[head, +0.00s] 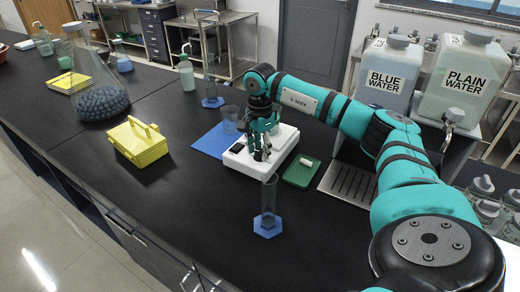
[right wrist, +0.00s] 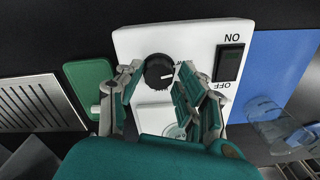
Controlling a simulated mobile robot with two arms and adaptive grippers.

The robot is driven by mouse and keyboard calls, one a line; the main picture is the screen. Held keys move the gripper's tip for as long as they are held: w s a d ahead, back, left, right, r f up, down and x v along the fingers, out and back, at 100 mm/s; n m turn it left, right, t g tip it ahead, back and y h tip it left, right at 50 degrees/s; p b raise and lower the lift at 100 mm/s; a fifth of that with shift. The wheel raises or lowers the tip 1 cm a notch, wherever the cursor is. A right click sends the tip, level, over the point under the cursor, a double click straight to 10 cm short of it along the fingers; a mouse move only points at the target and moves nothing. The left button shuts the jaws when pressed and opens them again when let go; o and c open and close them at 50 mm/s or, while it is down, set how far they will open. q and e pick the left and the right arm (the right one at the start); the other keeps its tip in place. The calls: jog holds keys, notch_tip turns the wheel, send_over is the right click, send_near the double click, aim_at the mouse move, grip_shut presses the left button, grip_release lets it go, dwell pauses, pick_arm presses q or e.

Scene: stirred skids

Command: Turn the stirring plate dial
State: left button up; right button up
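The white stirring plate (head: 281,160) lies on the dark bench, on the edge of a blue mat, in the middle of the head view. In the right wrist view its black round dial (right wrist: 158,72) with a white mark shows between my fingertips, and its black switch (right wrist: 229,64) sits beside ON and OFF labels. My right gripper (head: 262,152) points down over the plate. In the right wrist view the right gripper (right wrist: 157,85) is open around the dial, with visible gaps; contact cannot be told. My left gripper is not in view.
A blue mat (head: 208,143) and a beaker (head: 230,118) lie left of the plate. A green tray (head: 300,176) is on its right. A cylinder (head: 269,200) stands in front. A yellow box (head: 137,146) and a large flask (head: 95,85) stand further left.

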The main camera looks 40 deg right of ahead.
aim_at(260, 151)
jog(key=shift+o, duration=1.3)
notch_tip(260, 151, up, 12)
